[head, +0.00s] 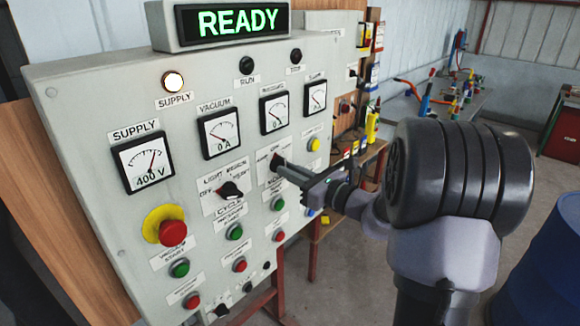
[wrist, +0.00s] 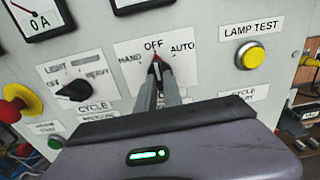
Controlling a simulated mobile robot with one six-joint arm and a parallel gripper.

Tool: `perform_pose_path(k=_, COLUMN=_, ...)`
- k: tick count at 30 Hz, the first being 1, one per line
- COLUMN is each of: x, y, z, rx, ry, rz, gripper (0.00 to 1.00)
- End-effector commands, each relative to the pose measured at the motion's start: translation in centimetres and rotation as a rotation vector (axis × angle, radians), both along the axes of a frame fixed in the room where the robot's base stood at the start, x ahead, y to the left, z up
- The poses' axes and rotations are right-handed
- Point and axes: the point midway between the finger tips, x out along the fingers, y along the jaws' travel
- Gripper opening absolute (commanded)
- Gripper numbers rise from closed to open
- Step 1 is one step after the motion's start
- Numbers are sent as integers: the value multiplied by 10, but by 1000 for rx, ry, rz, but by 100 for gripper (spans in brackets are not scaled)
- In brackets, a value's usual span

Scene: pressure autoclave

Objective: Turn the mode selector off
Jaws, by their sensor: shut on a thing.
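The mode selector (wrist: 154,66) is a small black knob with a red pointer, on a white plate marked HAND, OFF and AUTO. In the wrist view its pointer is up at the OFF mark. In the head view the selector (head: 275,160) is on the right half of the grey panel, partly covered by my fingers. My gripper (wrist: 158,88) is shut on the knob, with one grey finger on each side. The gripper also shows in the head view (head: 282,168), reaching in from the right. The lower part of the knob is hidden by the fingers.
A LIGHT/HEAVY knob (wrist: 76,91) is left of the selector, and a yellow LAMP TEST button (wrist: 250,56) is to its right. A red emergency stop (head: 172,232) sits lower left. The display (head: 238,22) reads READY. A blue drum (head: 548,262) stands at the right.

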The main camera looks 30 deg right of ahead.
Motion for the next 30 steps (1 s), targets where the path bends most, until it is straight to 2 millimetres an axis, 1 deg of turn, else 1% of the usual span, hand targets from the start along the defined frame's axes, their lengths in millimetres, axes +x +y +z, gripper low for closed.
perform_pose_path(k=16, x=0, y=0, z=-1, rx=23, ry=9, rz=0, gripper=0)
perform_pose_path(k=17, x=0, y=0, z=-1, rx=23, ry=9, rz=0, gripper=13)
perform_pose_path(k=18, x=0, y=0, z=-1, rx=23, ry=9, rz=0, gripper=21)
perform_pose_path(k=20, x=0, y=0, z=-1, rx=23, ry=9, rz=0, gripper=32)
perform_pose_path(k=30, x=-2, y=-1, z=0, rx=23, ry=8, rz=-1, gripper=33)
